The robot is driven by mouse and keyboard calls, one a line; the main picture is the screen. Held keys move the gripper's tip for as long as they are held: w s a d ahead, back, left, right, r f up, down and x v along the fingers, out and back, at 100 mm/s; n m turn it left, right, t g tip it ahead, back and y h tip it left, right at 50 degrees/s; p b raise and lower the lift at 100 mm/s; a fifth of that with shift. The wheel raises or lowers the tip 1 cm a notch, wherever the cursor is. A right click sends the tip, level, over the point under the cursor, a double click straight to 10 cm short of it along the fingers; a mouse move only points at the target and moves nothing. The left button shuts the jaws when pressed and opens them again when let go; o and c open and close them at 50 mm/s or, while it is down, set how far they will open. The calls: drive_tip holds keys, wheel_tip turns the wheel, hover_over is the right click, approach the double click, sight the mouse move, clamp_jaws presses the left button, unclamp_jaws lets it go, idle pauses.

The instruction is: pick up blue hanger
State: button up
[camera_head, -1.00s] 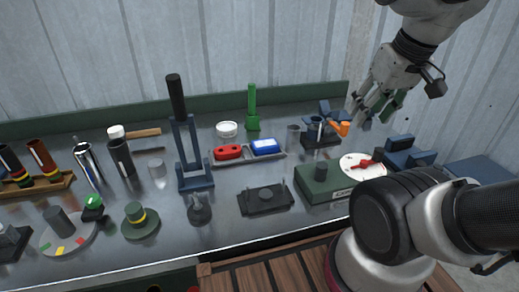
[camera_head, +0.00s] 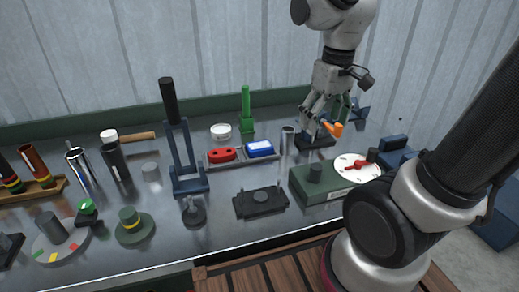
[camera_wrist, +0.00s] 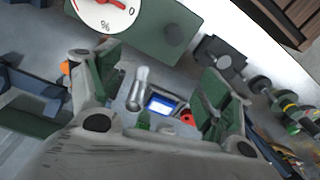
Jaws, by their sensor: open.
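The blue hanger (camera_head: 259,149) lies in the right part of a low grey tray (camera_head: 230,162), beside a red hanger (camera_head: 222,154) in the left part. My gripper (camera_head: 314,124) is above the back right of the bench, to the right of the tray and apart from the blue hanger. In the wrist view, my gripper (camera_wrist: 158,92) has its green-padded fingers spread wide and empty. The blue hanger (camera_wrist: 160,106) shows between them farther off, with the red hanger (camera_wrist: 187,119) beside it.
A silver cylinder (camera_head: 288,140) stands between the tray and my gripper. A dark block with an orange piece (camera_head: 333,129) is close under my fingers. A green box with a white dial (camera_head: 357,167) is in front. A green upright stand (camera_head: 246,112) is behind the tray.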

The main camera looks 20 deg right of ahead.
sight(260, 145)
drive_tip(key=w+a+f+n, duration=0.3)
drive_tip(key=w+n, duration=0.1)
drive_tip(key=w, duration=0.2)
drive_tip(key=w+a+f+n, duration=0.3)
drive_tip(key=w+n, duration=0.1)
drive_tip(key=w, duration=0.2)
drive_tip(key=w+a+f+n+g, duration=0.1)
drive_tip(key=w+a+f+n, duration=0.2)
drive_tip(key=w+a+n, duration=0.1)
drive_tip(key=shift+w+n, duration=0.5)
drive_tip(key=shift+w, duration=0.4)
drive_tip(key=shift+w+a+r+n, duration=0.15)
drive_tip(key=shift+w+r+n, duration=0.1)
drive_tip(key=shift+n, duration=0.35)
drive_tip(key=shift+f+n, duration=0.1)
drive_tip(key=shift+n, duration=0.4)
drive_tip(key=shift+f, duration=0.2)
drive_tip(key=f, duration=0.7)
drive_tip(key=shift+w+f, duration=0.2)
drive_tip(key=shift+w, duration=0.05)
drive_tip(key=shift+c, duration=0.4)
drive_tip(key=c, duration=1)
